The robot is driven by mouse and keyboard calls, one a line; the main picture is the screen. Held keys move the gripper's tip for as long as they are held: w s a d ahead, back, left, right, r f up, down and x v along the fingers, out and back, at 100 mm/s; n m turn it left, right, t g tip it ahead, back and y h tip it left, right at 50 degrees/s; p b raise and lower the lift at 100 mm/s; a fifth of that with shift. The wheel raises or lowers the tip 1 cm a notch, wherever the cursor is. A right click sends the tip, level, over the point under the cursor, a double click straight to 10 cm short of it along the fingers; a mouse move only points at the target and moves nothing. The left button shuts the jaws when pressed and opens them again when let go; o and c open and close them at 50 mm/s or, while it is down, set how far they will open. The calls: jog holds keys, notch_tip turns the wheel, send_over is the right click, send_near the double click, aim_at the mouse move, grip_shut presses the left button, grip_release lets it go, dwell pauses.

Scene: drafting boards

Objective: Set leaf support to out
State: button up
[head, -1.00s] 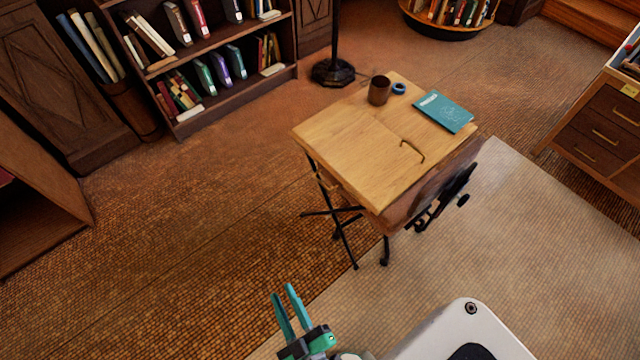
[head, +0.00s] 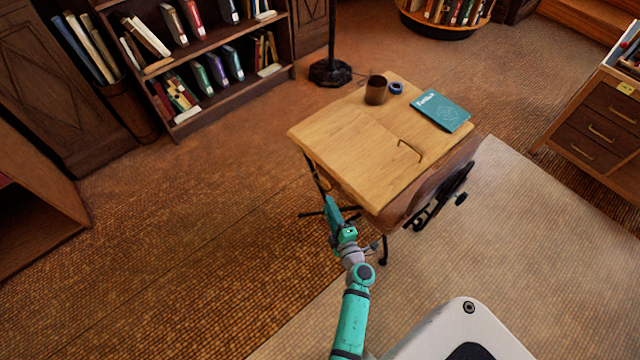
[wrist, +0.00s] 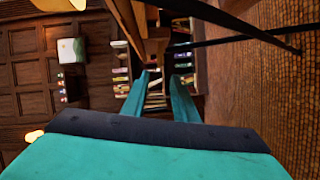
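The small drafting table (head: 350,137) has a light wood top and thin black legs. A darker brown panel (head: 408,203), which looks like the leaf, hangs along its front right side. I cannot clearly pick out the leaf support; a short wooden piece (wrist: 157,42) under the table, just beyond my fingers in the wrist view, may be it. My gripper (head: 333,208) is beside the table's front left edge, below the top. In the wrist view my gripper (wrist: 162,85) has its two teal fingers apart with nothing seen held between them.
A brown cup (head: 376,90), a blue tape roll (head: 396,88) and a teal book (head: 440,111) lie on the tabletop. A black wheel-like fitting (head: 455,190) is by the hanging panel. Dark legs (wrist: 235,25) cross near my fingers. Floor left of the table is clear.

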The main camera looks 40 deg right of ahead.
aim_at(320, 183)
jog(key=x, duration=1.1)
jog(key=shift+s, duration=0.1)
grip_shut()
jog(key=shift+d, duration=0.1)
dwell(1.1)
